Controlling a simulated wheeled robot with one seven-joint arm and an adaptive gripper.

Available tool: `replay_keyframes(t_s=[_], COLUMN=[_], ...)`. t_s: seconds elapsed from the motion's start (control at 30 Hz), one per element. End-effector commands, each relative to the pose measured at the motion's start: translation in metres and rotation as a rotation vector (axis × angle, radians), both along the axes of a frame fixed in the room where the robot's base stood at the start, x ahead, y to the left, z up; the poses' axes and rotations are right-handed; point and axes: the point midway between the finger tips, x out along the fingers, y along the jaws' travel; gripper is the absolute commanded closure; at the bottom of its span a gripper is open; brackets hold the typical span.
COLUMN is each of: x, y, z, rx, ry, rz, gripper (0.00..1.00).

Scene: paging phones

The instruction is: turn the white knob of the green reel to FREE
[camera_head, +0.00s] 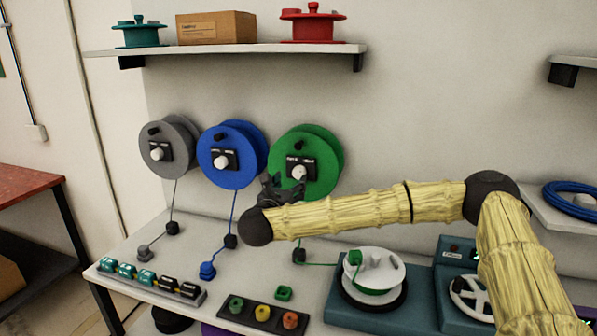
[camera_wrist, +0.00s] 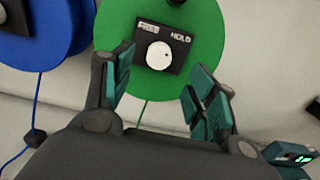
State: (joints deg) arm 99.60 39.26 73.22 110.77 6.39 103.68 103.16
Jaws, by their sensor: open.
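The green reel (camera_head: 325,148) hangs on the wall, rightmost of three reels. Its black plate (camera_wrist: 178,42) reads FREE at the left and HOLD at the right. The round white knob (camera_wrist: 159,55) sits low on this plate; it also shows in the head view (camera_head: 298,172). I cannot tell which word the knob points to. My gripper (camera_head: 272,184) is just left of and below the knob in the head view. In the wrist view my gripper (camera_wrist: 163,72) is open, with teal-padded fingers on either side of the knob and nothing between them. I see no contact with the knob.
The blue reel (camera_head: 232,152) and grey reel (camera_head: 180,135) hang to the left. Below, the bench (camera_head: 190,240) carries a tray of coloured pieces (camera_head: 262,315), a white spool (camera_head: 375,268) and a handwheel (camera_head: 472,298). A shelf (camera_head: 230,49) runs above the reels.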

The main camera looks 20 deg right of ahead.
Motion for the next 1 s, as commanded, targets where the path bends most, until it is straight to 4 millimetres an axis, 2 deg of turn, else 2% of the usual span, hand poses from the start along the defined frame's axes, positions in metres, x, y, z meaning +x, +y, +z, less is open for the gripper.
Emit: replay_keyframes(t_s=[0.3,0.5,0.7,0.97,1.0], x=[0.043,0.062,0.07,0.071,0.071], y=[-0.031,-0.045,-0.051,-0.051,-0.051], z=[0.002,0.001,0.0,-0.001,-0.001], rx=[-0.003,-0.003,-0.003,-0.003,-0.003], ry=[0.003,0.002,0.002,0.002,0.002], rz=[-0.003,-0.003,-0.002,-0.001,-0.002], gripper=[0.42,0.42,0.42,0.42,0.46])
